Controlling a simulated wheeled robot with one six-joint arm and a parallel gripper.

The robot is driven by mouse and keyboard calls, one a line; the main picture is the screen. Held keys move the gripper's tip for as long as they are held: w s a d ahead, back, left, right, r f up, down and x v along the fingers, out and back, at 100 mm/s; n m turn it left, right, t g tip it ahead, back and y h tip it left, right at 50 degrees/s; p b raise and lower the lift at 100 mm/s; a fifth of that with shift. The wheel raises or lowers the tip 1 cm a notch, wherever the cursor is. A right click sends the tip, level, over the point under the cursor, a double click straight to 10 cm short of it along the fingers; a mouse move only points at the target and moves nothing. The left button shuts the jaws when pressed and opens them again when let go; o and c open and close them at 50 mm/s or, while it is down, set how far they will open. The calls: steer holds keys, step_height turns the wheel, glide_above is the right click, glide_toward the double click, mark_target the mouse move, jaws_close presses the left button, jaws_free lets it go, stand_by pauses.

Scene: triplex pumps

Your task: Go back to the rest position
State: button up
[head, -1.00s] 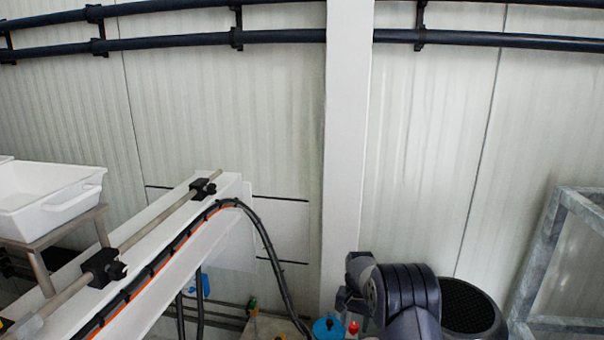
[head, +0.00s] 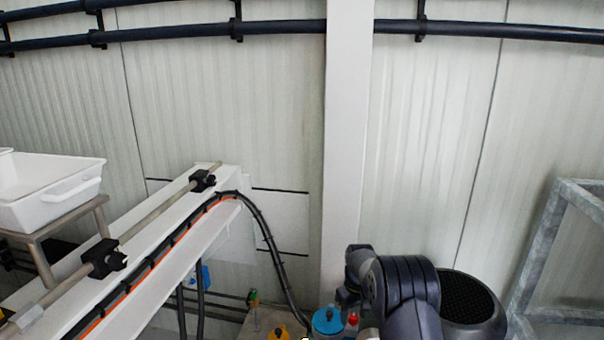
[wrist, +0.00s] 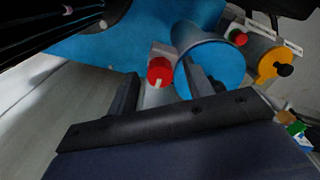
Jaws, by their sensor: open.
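My gripper (wrist: 163,88) is open in the wrist view, with its two dark fingers apart and nothing held between them. Beyond the fingers are a red round cap (wrist: 159,71) and a large blue-ended cylinder (wrist: 215,66). The right finger overlaps the blue cylinder in the picture; I cannot tell whether they touch. In the head view my dark arm is at the lower right, and its gripper end is hidden.
A yellow-orange cylinder (wrist: 273,62) stands right of the blue one. In the head view, a white sloping beam (head: 150,245) with cables and a white tub (head: 50,190) are left. A grey metal frame (head: 540,250) is right. Blue and red tops (head: 326,320) show at the bottom.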

steer(key=n, duration=0.4)
steer(key=shift+n, duration=0.4)
step_height(320, 180, up, 10)
steer(key=shift+p, duration=0.35)
